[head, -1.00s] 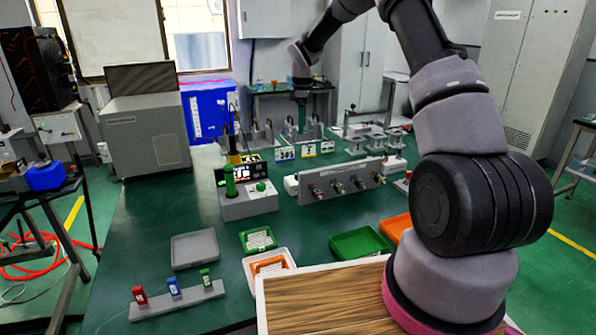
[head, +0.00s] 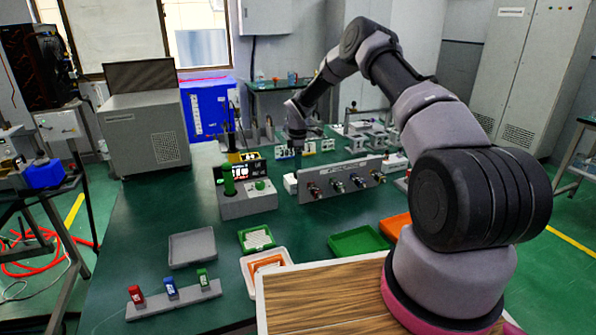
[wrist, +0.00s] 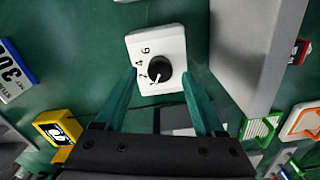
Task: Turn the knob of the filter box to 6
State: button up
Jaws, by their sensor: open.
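The filter box (wrist: 172,43) is a small white box in the wrist view, with a round black knob (wrist: 160,69) on its face. The marks 2, 4 and 6 run up the knob's left side, with 6 at the top. The knob's white pointer points down and slightly left, near or below the 2. My gripper (wrist: 158,76) is open, its green fingers on either side of the knob; contact cannot be told. In the head view my gripper (head: 296,148) points down above the white box (head: 290,184), where the knob is not visible.
A grey panel with several valves (head: 342,180) stands close beside the white box. A grey control box with a green handle (head: 248,203) is to its left. Trays and a rack of small coloured blocks (head: 174,300) lie nearer.

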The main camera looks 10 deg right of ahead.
jog(key=shift+f, duration=0.9)
grip_shut()
